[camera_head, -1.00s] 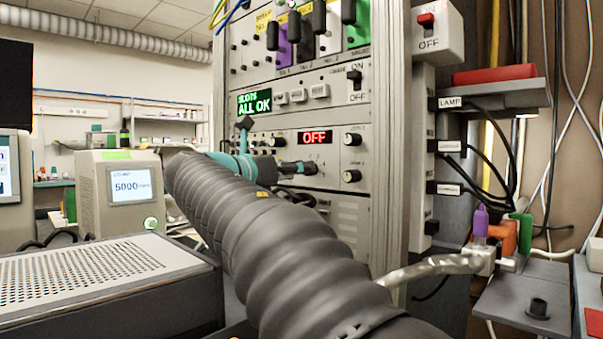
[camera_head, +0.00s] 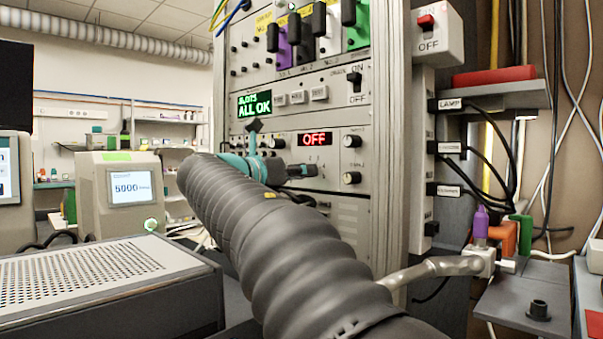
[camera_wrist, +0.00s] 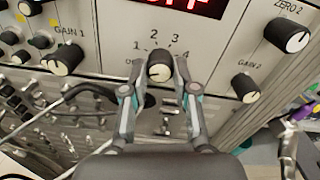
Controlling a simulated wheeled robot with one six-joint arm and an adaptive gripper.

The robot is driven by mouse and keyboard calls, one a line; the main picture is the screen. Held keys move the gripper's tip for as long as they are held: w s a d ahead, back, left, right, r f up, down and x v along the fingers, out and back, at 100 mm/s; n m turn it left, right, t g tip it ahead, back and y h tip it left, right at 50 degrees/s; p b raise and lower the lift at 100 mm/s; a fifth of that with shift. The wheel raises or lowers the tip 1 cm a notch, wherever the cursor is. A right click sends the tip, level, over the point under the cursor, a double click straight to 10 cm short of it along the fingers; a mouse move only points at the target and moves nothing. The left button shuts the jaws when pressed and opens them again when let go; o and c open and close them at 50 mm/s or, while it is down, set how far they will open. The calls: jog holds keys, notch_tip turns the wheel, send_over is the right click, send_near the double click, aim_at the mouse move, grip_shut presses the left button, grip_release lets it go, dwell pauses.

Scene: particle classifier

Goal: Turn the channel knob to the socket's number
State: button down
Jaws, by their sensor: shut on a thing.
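The channel knob (camera_wrist: 160,71) is a small black knob with a pale face, on a grey panel in the wrist view. The numbers 1 to 4 are printed around it, with a partly hidden mark at its left. Its pointer is too small to read surely. My gripper (camera_wrist: 159,64) has one finger on each side of the knob and is shut on it. In the head view my gripper (camera_head: 308,171) reaches the panel below the red display (camera_head: 315,139), which reads OFF. The knob is hidden there.
Knobs marked GAIN 1 (camera_wrist: 66,59), GAIN 2 (camera_wrist: 245,87) and ZERO 2 (camera_wrist: 287,35) sit around the channel knob. A perforated grey box (camera_head: 90,275) stands at lower left. Cables hang at the right.

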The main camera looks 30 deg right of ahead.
jog(key=shift+m, duration=0.3)
jog(key=n+b, duration=0.3)
jog(key=n, duration=1.1)
jog(key=n+b, duration=0.4)
jog(key=n, duration=0.9)
jog(key=shift+r+n+b, duration=0.2)
jog(key=shift+n+b, duration=0.1)
jog(key=shift+n, duration=0.1)
dwell(1.1)
jog(key=shift+m, duration=0.3)
jog(key=c, duration=0.9)
grip_release()
